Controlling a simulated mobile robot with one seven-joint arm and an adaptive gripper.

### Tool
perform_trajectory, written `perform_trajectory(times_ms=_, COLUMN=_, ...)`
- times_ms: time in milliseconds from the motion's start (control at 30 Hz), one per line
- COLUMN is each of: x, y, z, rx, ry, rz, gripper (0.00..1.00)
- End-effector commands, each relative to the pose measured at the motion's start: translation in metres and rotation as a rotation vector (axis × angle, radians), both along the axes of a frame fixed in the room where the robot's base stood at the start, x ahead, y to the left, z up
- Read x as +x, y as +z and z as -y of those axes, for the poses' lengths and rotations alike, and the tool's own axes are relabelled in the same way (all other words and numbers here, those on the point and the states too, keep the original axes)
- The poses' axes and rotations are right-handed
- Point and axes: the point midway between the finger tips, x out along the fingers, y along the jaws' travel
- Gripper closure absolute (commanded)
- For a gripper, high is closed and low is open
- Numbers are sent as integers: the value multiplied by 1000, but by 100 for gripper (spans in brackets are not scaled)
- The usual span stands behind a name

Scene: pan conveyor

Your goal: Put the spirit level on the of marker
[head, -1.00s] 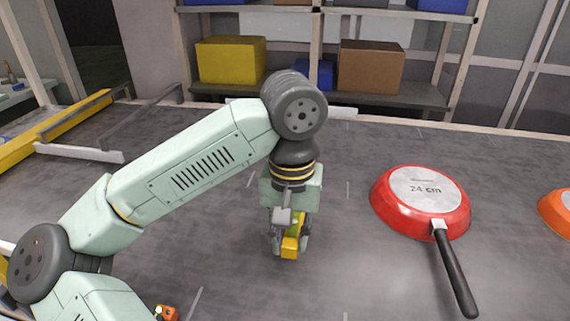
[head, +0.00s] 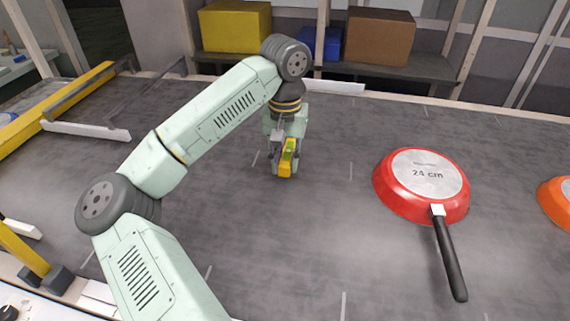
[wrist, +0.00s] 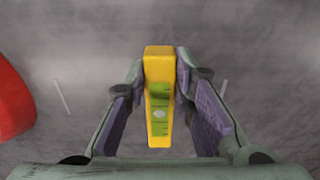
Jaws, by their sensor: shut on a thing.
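The spirit level is a yellow block with a green vial strip. In the head view the level (head: 286,169) hangs upright below my wrist, and in the wrist view the level (wrist: 159,130) sits between the two fingers. My gripper (head: 287,157) is shut on it; in the wrist view the gripper (wrist: 160,82) has a fingertip on each side of it. I cannot tell which mark the task means, or whether the level touches the belt.
An upturned red pan (head: 385,190) marked 24 cm lies to the right, its black handle (head: 450,255) pointing toward me. An orange pan (head: 556,205) is at the right edge. A shelf with boxes (head: 378,38) stands behind the belt. The belt around my gripper is clear.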

Motion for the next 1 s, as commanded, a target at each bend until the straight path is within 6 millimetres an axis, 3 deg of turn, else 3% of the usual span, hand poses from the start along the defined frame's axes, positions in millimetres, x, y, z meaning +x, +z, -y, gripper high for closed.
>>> perform_trajectory(times_ms=67, x=9, y=0, z=-1, rx=0, ry=2, rz=-2, gripper=100)
perform_trajectory(times_ms=300, x=7, y=-33, z=-1, rx=-1, ry=0, rz=-1, gripper=100)
perform_trajectory(times_ms=767, x=7, y=-41, z=-1, rx=1, ry=1, rz=1, gripper=100)
perform_trajectory(times_ms=800, x=7, y=-39, z=-1, rx=1, ry=1, rz=0, gripper=75)
perform_trajectory(times_ms=1000, x=7, y=-39, z=-1, rx=1, ry=1, rz=0, gripper=61)
